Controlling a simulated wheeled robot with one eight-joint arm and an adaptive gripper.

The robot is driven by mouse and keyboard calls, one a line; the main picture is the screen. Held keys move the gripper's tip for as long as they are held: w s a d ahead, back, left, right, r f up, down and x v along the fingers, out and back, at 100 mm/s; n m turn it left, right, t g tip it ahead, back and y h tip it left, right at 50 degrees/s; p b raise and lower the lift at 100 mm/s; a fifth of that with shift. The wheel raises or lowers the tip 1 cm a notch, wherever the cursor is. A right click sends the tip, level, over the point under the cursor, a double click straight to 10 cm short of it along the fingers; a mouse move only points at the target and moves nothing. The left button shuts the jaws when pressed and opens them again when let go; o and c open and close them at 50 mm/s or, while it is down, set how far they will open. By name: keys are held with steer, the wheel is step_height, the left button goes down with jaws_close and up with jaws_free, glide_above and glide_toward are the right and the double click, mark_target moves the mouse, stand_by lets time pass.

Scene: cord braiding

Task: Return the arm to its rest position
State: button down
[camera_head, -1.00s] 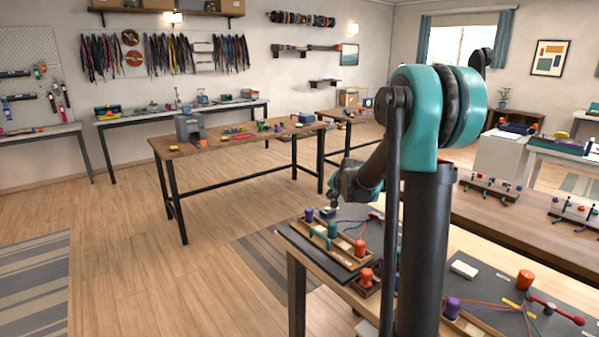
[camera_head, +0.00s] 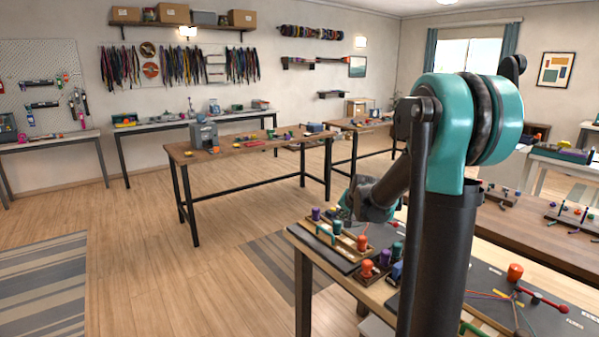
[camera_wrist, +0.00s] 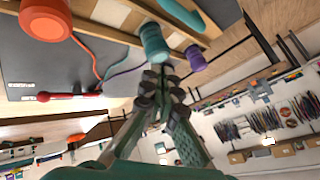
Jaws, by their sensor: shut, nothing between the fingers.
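My arm (camera_head: 470,150) stands bent at the right of the head view, its forearm pointing down and left. My gripper (camera_wrist: 158,82) is shut and empty in the wrist view. In that view, which is upside down, its fingertips lie close in front of a teal spool (camera_wrist: 154,42); I cannot tell whether they touch. In the head view the fingertips are hard to make out behind the wrist, over the worktable's far left part.
The near worktable holds a spool rack with a purple spool (camera_head: 316,213) and an orange spool (camera_head: 362,242). More spools stand at its front, with a large orange knob (camera_head: 515,271) at right. A wooden table (camera_head: 250,148) stands behind. The floor at left (camera_head: 140,230) is clear.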

steer(key=s+f+n, duration=0.1)
steer(key=s, duration=0.5)
steer(key=s+d+f+n+g, duration=0.1)
steer(key=s, duration=0.5)
steer(key=s+f+g, duration=0.1)
steer(key=s, duration=0.4)
steer(key=shift+s+d+f+n+h, duration=0.25)
steer(key=shift+s+f+n+h, duration=0.05)
steer(key=shift+s+n+h, duration=0.1)
steer(key=s+d+f+n+g, duration=0.1)
steer(key=s+f, duration=0.2)
steer(key=s, duration=0.6)
steer(key=s+d+f+n+g, duration=0.1)
steer(key=s+f, duration=0.3)
steer(key=s, duration=0.5)
steer(key=shift+n+h, duration=0.4)
steer(key=shift+n, duration=0.1)
